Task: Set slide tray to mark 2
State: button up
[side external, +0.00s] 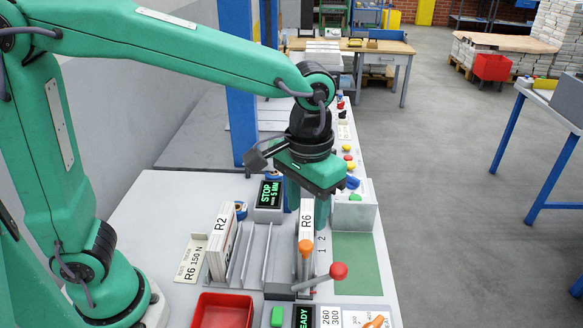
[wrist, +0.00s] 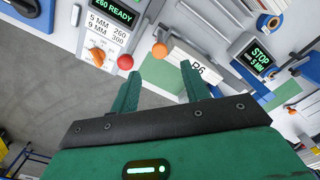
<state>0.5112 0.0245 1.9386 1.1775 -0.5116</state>
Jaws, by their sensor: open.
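The slide tray seems to be the narrow holder with the white R6 stack (side external: 307,222) and an orange knob (side external: 305,247) at its front. The digits 1 and 2 (side external: 322,243) are printed just right of it. I cannot tell which mark it stands at. My gripper (side external: 306,212) is open, pointing down, with its green fingers at either side of the stack in the side view. In the wrist view the orange knob (wrist: 159,50) shows beyond the gap between my fingertips (wrist: 161,68), and the right finger partly covers the R6 stack (wrist: 195,72). Contact is not visible.
A red-ball lever (side external: 338,270) stands close in front. The R2 stack (side external: 219,240) and upright dividers are left. The STOP display (side external: 269,194) stands behind and the READY display (side external: 303,316) in front. A red bin (side external: 222,311) is front left; a bare green strip (side external: 357,262) is right.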

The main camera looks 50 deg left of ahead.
aim_at(305, 243)
jog(key=shift+f, duration=0.1)
jog(key=shift+f, duration=3.85)
jog(key=shift+c, duration=0.4)
grip_shut()
